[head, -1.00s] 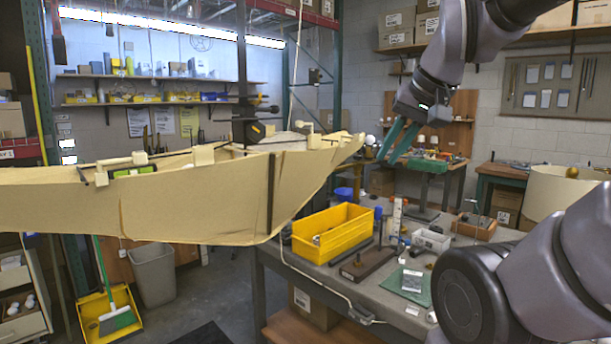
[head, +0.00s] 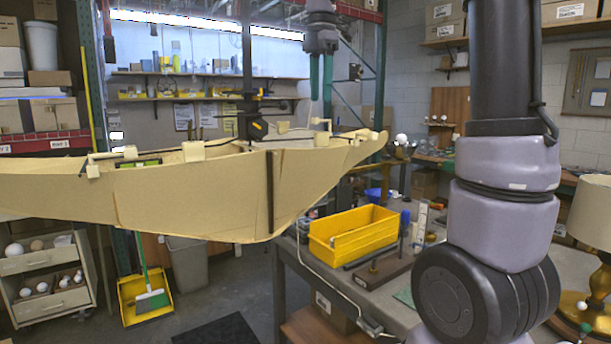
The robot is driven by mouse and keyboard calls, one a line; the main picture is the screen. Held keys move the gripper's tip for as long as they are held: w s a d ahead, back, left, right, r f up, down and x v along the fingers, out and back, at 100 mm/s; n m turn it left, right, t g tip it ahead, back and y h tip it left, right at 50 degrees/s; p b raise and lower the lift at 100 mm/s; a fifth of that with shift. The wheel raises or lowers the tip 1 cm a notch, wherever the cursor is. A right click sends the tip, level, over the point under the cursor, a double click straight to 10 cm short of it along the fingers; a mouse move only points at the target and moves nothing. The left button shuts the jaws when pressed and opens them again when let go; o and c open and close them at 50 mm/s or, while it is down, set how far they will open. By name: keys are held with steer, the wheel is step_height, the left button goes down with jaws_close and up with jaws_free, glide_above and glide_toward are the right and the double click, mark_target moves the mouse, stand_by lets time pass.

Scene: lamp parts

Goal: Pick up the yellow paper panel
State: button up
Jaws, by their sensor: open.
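A large pale yellow paper panel (head: 190,200) spans the left and middle of the head view. It forms the near side of a boat-shaped structure, with a dark strip on its face near the right part. Its lower edge appears to be in mid-air, and what supports it is hidden. My gripper (head: 321,92) is behind and above the panel's right part, with its teal fingers pointing down. The fingers are apart and empty, not touching the panel.
Small blocks and clamps (head: 193,150) sit along the structure's upper rim. A yellow bin (head: 352,238) and small parts stand on the grey workbench (head: 300,262) below. A lamp with a cream shade (head: 593,212) stands at the right. A broom and dustpan (head: 148,298) are on the floor.

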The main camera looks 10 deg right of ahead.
steer(key=n, duration=0.1)
glide_above(319, 134)
steer(key=w, duration=0.1)
step_height(319, 134, down, 5)
steer(key=shift+w+a+f, duration=0.1)
steer(key=shift+w+a, duration=0.05)
steer(key=shift+s+d+f, duration=0.1)
steer(key=shift+s+f, duration=0.05)
steer(key=shift+f, duration=1.2)
steer(key=shift+s+d+f, duration=0.1)
steer(key=shift+s+f, duration=0.05)
steer(key=shift+f, duration=1.2)
steer(key=shift+c, duration=0.3)
jaws_close()
